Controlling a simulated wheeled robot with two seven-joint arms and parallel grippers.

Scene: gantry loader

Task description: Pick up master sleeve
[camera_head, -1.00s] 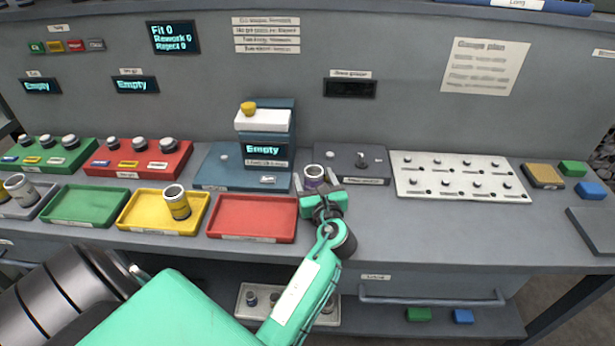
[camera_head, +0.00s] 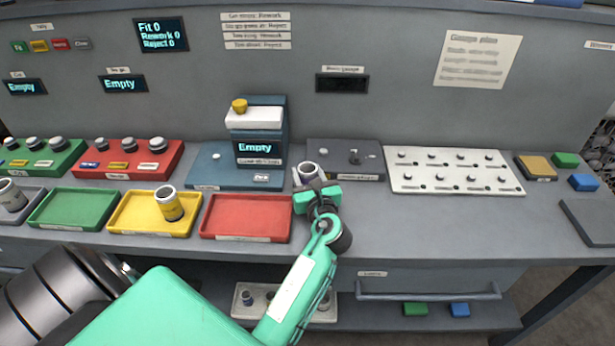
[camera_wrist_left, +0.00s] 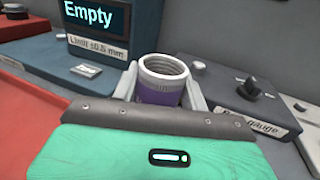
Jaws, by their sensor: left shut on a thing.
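A short hollow metal sleeve with a purple band, which looks like the master sleeve (camera_head: 308,173), is between the fingers of my left gripper (camera_head: 310,182), just in front of the dark bore gauge block. In the left wrist view the sleeve (camera_wrist_left: 163,82) has its open, ridged mouth facing up. The pale fingers of the left gripper (camera_wrist_left: 161,92) press on both its sides, shut on it. The gripper body hides its lower part, so I cannot tell whether it touches the bench. My right gripper is not in view.
The gauge block (camera_head: 345,158) with a knob is close on the right, and a blue display stand (camera_head: 262,150) on the left. A red tray (camera_head: 247,216) is left of the gripper. A yellow tray (camera_head: 125,222) holds another sleeve (camera_head: 168,204).

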